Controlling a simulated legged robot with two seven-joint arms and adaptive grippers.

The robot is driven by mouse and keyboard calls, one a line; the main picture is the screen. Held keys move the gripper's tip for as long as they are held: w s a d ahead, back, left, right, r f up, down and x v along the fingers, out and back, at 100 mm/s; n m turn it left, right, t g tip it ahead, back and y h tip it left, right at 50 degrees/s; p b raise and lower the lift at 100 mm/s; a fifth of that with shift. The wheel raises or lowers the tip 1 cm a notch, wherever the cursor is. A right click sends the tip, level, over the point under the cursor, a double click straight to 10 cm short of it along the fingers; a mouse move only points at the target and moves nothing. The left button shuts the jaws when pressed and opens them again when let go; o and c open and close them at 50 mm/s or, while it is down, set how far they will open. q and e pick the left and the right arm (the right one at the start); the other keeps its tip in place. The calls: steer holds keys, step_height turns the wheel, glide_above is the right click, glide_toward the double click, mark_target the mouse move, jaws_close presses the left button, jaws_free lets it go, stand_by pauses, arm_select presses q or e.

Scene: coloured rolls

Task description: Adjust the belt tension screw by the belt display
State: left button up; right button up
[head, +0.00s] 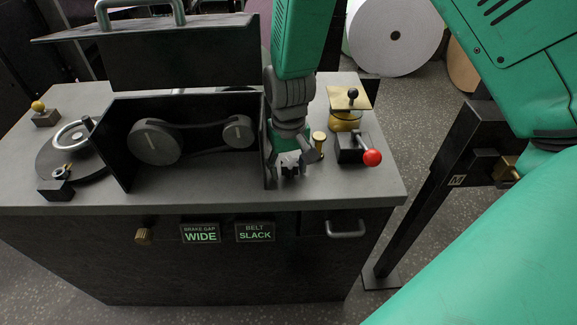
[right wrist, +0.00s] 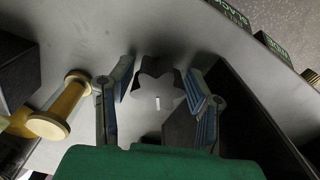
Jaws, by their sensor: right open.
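A grey star-shaped knob (right wrist: 158,88), which looks like the belt tension screw, stands on the bench top in the right wrist view. My right gripper (head: 287,172) is open and points down just right of the belt housing. In the right wrist view its two padded fingers stand on either side of the knob, with gaps showing. The knob is mostly hidden by the gripper in the head view. The belt display (head: 255,232) on the bench front reads SLACK. The belt (head: 190,124) runs around two grey pulleys inside the dark housing. My left gripper is not in view.
A brass spool-shaped post (head: 319,142) and a red-knobbed lever (head: 371,158) stand right of the gripper. The housing wall (head: 268,150) is close on its left. The brake gap display (head: 201,233) reads WIDE. A brass knob (head: 143,236) and handle (head: 346,230) are on the front.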

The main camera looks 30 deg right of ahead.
steer(key=shift+w+d+f, duration=0.2)
steer(key=shift+d, duration=0.2)
steer(key=shift+s+a+r, duration=0.15)
steer(key=c, duration=0.9)
steer(key=shift+o, duration=0.2)
steer(key=shift+a, duration=0.25)
steer(key=shift+d+r+m+p, duration=0.1)
steer(key=shift+d+m+p, duration=0.1)
steer(key=shift+m+p, duration=0.15)
steer(key=m+p, duration=0.2)
steer(key=p, duration=0.1)
steer(key=shift+r+m, duration=0.15)
steer(key=shift+m, duration=0.1)
steer(key=shift+m+p, duration=0.9)
steer(key=shift+m, duration=0.2)
arm_select(q)
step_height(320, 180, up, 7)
steer(key=p, duration=0.1)
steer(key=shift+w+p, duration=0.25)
steer(key=shift+p, duration=0.1)
arm_select(e)
steer(key=shift+m, duration=1.2)
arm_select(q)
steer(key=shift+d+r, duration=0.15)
arm_select(e)
steer(key=shift+f, duration=0.2)
